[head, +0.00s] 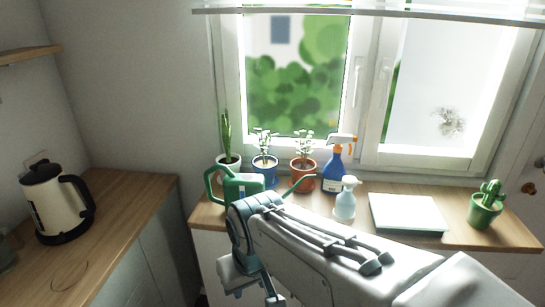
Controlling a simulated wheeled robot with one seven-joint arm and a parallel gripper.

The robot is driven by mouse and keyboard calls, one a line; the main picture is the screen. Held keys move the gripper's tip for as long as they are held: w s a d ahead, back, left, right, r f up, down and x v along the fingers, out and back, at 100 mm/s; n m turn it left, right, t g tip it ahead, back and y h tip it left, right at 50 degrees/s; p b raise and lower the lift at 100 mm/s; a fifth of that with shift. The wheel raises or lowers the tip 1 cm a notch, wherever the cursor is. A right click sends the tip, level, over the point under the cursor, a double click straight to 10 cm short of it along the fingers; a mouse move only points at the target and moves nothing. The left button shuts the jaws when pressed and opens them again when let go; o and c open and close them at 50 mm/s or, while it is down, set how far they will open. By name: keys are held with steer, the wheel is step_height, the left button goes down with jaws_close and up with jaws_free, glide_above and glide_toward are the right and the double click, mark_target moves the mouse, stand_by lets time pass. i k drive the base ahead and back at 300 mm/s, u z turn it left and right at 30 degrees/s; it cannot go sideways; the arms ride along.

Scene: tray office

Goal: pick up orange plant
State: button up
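The orange plant (303,169) is a leafy plant with pale flowers in an orange pot. It stands upright on the wooden counter below the window, between a blue-potted plant (264,168) and a blue spray bottle (333,169). The green watering can's spout crosses low in front of it and hides part of the pot's base. My arm comes in from the lower right and bends at a joint in front of the watering can. The arm runs down out of the picture from there, and I cannot see my gripper's fingers.
The green watering can (243,184) and a small pump bottle (345,203) stand in front. A white-potted plant (228,163) is left. A flat white tray (407,214) and a cactus (486,206) are right. A kettle (58,205) stands on the left counter.

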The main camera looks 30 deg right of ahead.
mark_target(300, 167)
steer(key=z, duration=0.55)
steer(key=i, duration=0.9)
steer(key=z, duration=0.65)
